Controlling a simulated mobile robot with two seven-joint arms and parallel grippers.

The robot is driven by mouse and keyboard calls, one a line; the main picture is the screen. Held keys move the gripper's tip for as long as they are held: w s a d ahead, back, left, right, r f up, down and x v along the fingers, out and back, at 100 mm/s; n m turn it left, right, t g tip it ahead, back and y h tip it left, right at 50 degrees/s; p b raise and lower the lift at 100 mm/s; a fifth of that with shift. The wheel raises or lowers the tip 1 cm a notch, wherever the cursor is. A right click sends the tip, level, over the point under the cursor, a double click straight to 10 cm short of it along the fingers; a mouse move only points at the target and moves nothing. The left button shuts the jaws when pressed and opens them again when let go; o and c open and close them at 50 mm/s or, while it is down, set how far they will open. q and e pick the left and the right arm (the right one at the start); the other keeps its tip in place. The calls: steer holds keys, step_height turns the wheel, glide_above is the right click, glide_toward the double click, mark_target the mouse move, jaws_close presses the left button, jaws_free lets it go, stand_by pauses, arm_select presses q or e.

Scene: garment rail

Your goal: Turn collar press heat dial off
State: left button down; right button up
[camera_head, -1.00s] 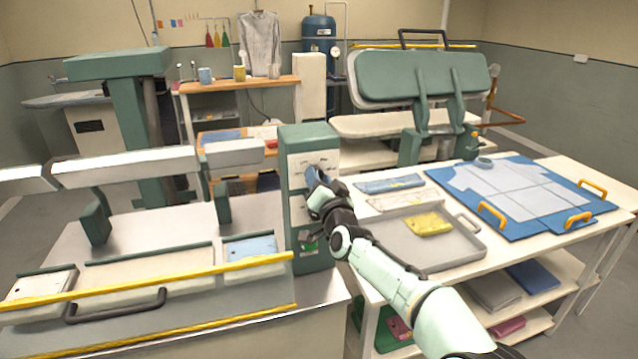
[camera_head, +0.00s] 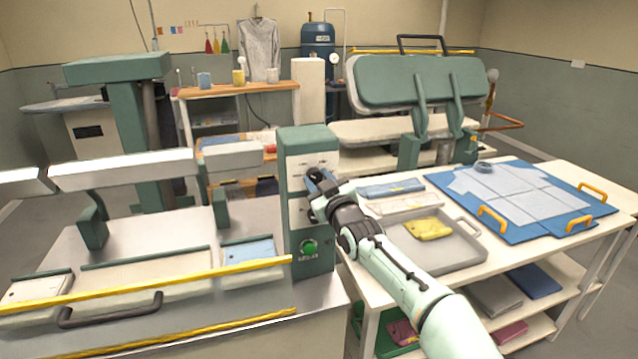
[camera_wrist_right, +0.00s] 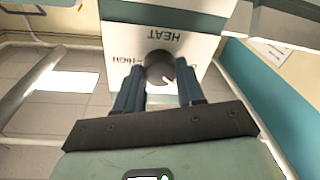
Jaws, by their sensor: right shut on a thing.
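The collar press control box (camera_head: 308,145) is a green upright housing with a pale front panel, at the right end of the press. In the right wrist view its panel (camera_wrist_right: 190,45) reads HEAT upside down, with HIGH beside the heat dial (camera_wrist_right: 159,68). The dial is a dark round knob with a light pointer mark. My right gripper (camera_head: 316,180) reaches the panel from the right. In the right wrist view its two blue fingers (camera_wrist_right: 160,88) are on either side of the knob, shut on it. The gripper hides the dial in the head view. My left gripper is not in view.
A green button (camera_head: 309,247) sits lower on the box. The press has a yellow front bar (camera_head: 150,279) and a black handle (camera_head: 110,312). Right of the box, a grey tray (camera_head: 453,256) holds a yellow folded cloth (camera_head: 428,229) on a white table.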

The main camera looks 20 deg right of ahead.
steer(key=n, duration=0.4)
steer(key=shift+r, duration=0.1)
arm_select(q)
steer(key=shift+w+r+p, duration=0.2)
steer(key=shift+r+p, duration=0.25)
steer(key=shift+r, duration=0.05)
arm_select(e)
steer(key=shift+n+g, duration=0.4)
steer(key=shift+n, duration=1.4)
steer(key=o, duration=1)
steer(key=shift+o, duration=0.2)
arm_select(q)
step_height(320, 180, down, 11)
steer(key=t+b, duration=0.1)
steer(key=b, duration=1.1)
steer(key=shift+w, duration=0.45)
arm_select(e)
steer(key=s+d, duration=0.2)
steer(key=s, duration=1.1)
